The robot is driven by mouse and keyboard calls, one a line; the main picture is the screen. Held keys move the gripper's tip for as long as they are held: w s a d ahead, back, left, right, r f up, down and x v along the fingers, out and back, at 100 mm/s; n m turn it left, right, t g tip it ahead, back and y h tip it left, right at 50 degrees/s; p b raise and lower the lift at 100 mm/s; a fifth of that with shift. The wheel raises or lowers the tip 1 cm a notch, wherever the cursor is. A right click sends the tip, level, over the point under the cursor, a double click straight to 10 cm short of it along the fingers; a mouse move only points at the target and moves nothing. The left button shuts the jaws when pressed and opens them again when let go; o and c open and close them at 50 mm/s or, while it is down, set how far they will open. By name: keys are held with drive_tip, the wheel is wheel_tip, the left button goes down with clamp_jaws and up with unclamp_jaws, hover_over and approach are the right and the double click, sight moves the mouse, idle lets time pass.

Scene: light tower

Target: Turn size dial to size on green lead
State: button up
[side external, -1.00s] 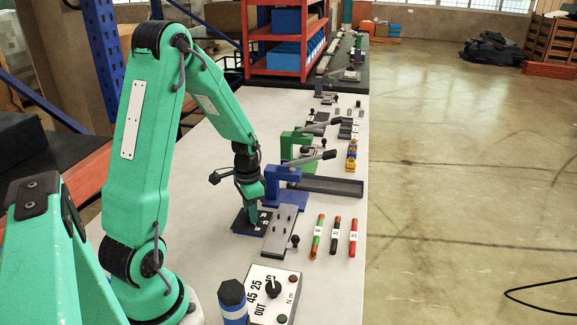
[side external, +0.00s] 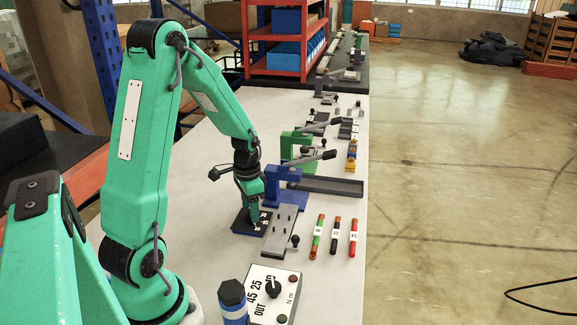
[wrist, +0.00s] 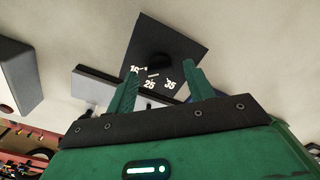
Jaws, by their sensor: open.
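The size dial is a black plate (side external: 240,224) with a dark round knob (wrist: 157,61) and white numbers 16, 25 and 35, clearest in the wrist view. The green lead (side external: 318,231) lies right of it on the table, with a white label too small to read surely. My gripper (side external: 255,219) points down over the dial plate. In the wrist view my gripper (wrist: 160,74) is open, its two green fingers apart with the knob seen between and just beyond their tips. I cannot tell whether the fingers touch it. The knob's pointer direction is unclear.
A black lead (side external: 335,234) and a red lead (side external: 353,237) lie beside the green one. A grey slotted block (side external: 281,232) and a blue lever press (side external: 283,182) stand close to the dial. A white Nm dial box (side external: 262,309) is at the front.

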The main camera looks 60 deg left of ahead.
drive_tip(key=shift+r, duration=3.4)
drive_tip(key=shift+d+r, duration=0.2)
drive_tip(key=s+d+r+t, duration=0.2)
drive_tip(key=s+d+r, duration=0.2)
drive_tip(key=d+r, duration=0.3)
drive_tip(key=s+d+r+n+t, duration=0.1)
drive_tip(key=s+d+r+t, duration=0.2)
drive_tip(key=d+r, duration=0.4)
drive_tip(key=s+d, duration=0.1)
drive_tip(key=d, duration=0.4)
drive_tip(key=shift+t, duration=0.3)
